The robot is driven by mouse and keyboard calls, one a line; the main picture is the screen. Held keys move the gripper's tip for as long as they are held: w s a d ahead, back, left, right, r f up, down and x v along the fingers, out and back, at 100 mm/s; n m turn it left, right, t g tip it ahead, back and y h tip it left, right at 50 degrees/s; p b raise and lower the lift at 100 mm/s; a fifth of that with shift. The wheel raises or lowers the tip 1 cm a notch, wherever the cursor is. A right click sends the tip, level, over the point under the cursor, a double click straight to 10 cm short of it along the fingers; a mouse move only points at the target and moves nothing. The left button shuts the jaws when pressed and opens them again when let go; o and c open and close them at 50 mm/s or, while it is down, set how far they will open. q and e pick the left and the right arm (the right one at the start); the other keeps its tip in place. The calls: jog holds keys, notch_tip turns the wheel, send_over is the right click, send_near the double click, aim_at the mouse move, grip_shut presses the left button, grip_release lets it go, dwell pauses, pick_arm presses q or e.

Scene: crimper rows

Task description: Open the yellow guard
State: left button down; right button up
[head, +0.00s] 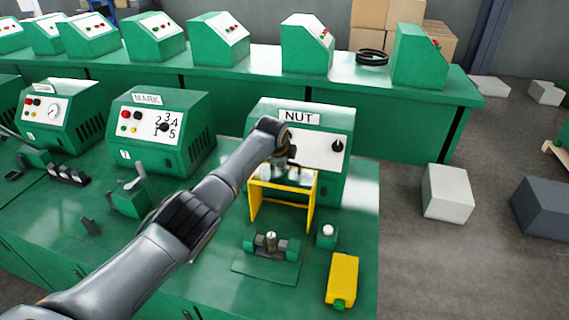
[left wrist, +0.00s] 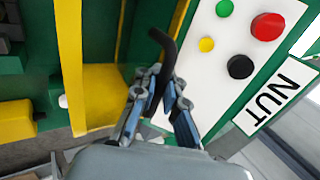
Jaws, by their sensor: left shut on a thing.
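The yellow guard (head: 255,203) is a frame on the front of the green machine labelled NUT (head: 299,117). Its yellow parts also fill the left of the left wrist view (left wrist: 102,95). My left gripper (head: 289,165) is at the top of the guard, partly hidden by my own arm in the head view. In the left wrist view my left gripper (left wrist: 160,84) is shut on a black bent handle (left wrist: 164,45), whose tip sticks up beyond the fingers. Where the handle joins the guard is hidden. My right gripper is not in view.
The machine's white panel has a black knob (head: 338,146); red, green and yellow buttons show by the wrist. On the bench before the guard are a small fixture (head: 270,243), a white-topped button box (head: 327,235) and a yellow box (head: 342,280). The MARK machine (head: 160,130) stands left.

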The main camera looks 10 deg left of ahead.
pick_arm(q)
jog(key=c, duration=1.7)
grip_release()
jog(key=shift+w+r, duration=0.1)
jog(key=shift+r, duration=0.25)
jog(key=shift+f, duration=0.1)
jog(key=shift+s+f, duration=0.25)
jog(key=shift+f, duration=0.05)
jog(key=v, duration=1.2)
jog(key=shift+w+r, duration=0.1)
jog(key=shift+r, duration=0.2)
